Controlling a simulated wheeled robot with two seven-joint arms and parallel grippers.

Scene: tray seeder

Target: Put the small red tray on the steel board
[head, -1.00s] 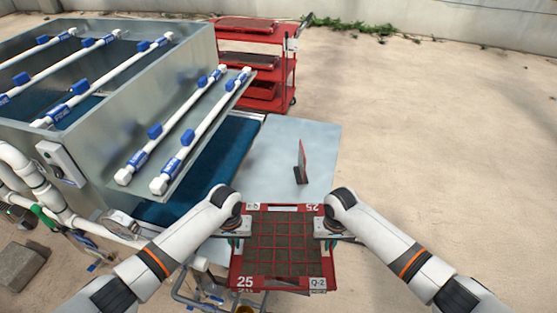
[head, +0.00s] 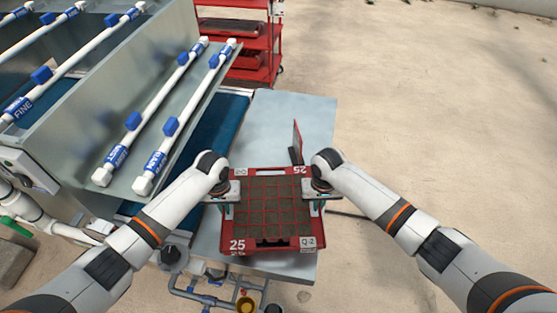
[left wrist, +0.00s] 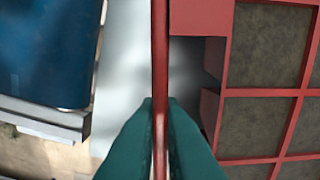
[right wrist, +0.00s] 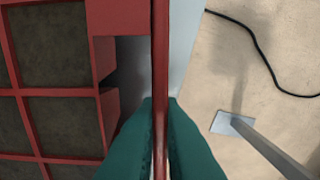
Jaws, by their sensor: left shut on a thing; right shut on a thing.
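The small red tray (head: 268,242) has a grid of soil-filled cells and labels reading 25 and Q-2. It is over the front part of the steel board (head: 290,110) in the head view; whether it touches the board cannot be told. My left gripper (head: 228,203) is shut on its left rim, which shows between the teal fingers in the left wrist view (left wrist: 160,60). My right gripper (head: 314,203) is shut on its right rim, which also shows in the right wrist view (right wrist: 160,60). The tray looks about level.
A thin red and dark plate (head: 297,142) stands upright on the board, just behind the tray near my right gripper. The seeder's blue belt (head: 205,135) and metal housing (head: 110,100) are on the left. A red cart (head: 262,50) stands behind. A black cable (right wrist: 262,45) lies on the ground.

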